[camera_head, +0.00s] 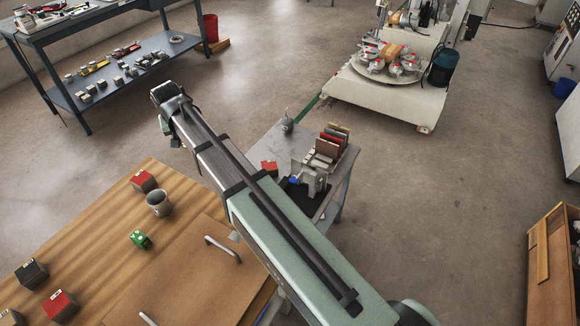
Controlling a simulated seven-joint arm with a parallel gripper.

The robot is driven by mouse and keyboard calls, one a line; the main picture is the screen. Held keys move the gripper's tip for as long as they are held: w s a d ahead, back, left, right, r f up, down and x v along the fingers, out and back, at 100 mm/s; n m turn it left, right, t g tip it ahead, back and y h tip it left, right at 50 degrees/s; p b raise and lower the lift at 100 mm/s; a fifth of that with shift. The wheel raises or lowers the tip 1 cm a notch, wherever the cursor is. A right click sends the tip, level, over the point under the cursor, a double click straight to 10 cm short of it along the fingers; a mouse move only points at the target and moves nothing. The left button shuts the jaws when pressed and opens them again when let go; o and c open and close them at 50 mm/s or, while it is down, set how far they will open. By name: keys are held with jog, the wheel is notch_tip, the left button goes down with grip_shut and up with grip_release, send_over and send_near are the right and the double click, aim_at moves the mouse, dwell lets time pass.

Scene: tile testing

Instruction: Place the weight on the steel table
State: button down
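A small table with a grey metal-looking top (262,150) stands in the middle, partly behind my arm; it looks like the steel table. A small grey rounded object with a knob or hook on top (287,124) stands near its back edge and may be the weight. Similar labelled blocks, red (60,306) and dark (32,273), sit on the wooden table. My arm reaches from the lower right to the upper left. No fingertips can be made out at its far end, nor anything held.
Upright tiles (329,143) and a grey device (310,179) occupy the grey table's right side.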

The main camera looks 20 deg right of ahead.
jog(key=w+d+m+h, duration=0.1)
jog(key=w+d+m, duration=0.25)
jog(key=d, duration=1.05)
jog(key=w+d+m+h, duration=0.15)
jog(key=w+d, duration=0.25)
jog(key=d, duration=0.9)
jog(key=w+d+m+h, duration=0.1)
jog(key=w+d+m, duration=0.25)
jog(key=d, duration=1.05)
jog(key=shift+g+y, duration=0.25)
jog(key=shift+g, duration=0.05)
jog(key=shift+w+f, duration=0.2)
jog(key=shift+f, duration=6)
jog(key=shift+w+f, duration=0.2)
jog(key=shift+f, duration=5.95)
jog(key=shift+f, duration=0.15)
jog(key=c, duration=0.7)
grip_release()
jog(key=v, duration=1.2)
